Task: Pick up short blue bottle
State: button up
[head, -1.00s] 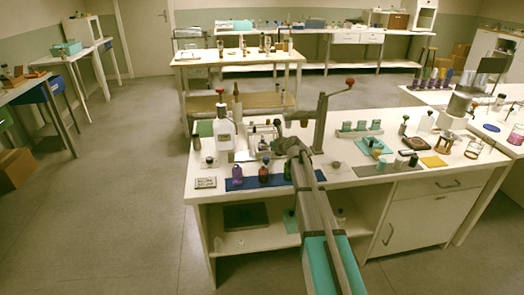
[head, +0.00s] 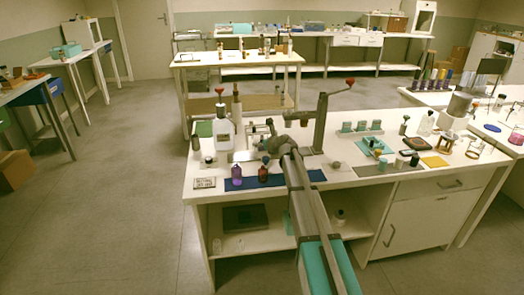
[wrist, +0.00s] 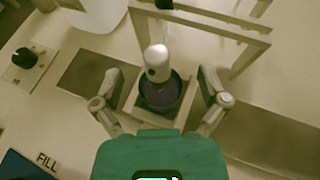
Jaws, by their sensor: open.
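In the wrist view a short dark bottle (wrist: 158,92), bluish in the dim light, stands upright with a rounded silver cap (wrist: 157,62). It sits inside a pale square frame or holder. My gripper (wrist: 160,98) is open, with one finger on either side of the bottle and a visible gap at each side. The green gripper body covers the lower middle of that view and hides what lies below the bottle. In the head view my gripper (head: 262,141) is over the bench's back middle, small and partly hidden by my arm; the bottle cannot be made out there.
A pale stand (wrist: 238,30) rises behind the bottle. A black knob (wrist: 25,57) is at the left. On the bench, a purple bottle (head: 237,176) and red bottle (head: 263,174) stand on a blue mat (head: 317,175). A large white bottle (head: 223,134) stands left of my gripper.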

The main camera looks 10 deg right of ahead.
aim_at(263, 136)
grip_shut()
dwell(0.5)
jog(key=shift+r, duration=0.15)
notch_tip(263, 136, up, 3)
jog(key=p, duration=0.3)
jog(key=s+d+r+p, duration=0.8)
jog(key=s+r+p, duration=0.1)
jog(key=s+p, duration=0.1)
jog(key=shift+s+d+r, duration=0.25)
jog(key=shift+s+r, duration=0.1)
jog(key=shift+s, duration=0.25)
dwell(0.4)
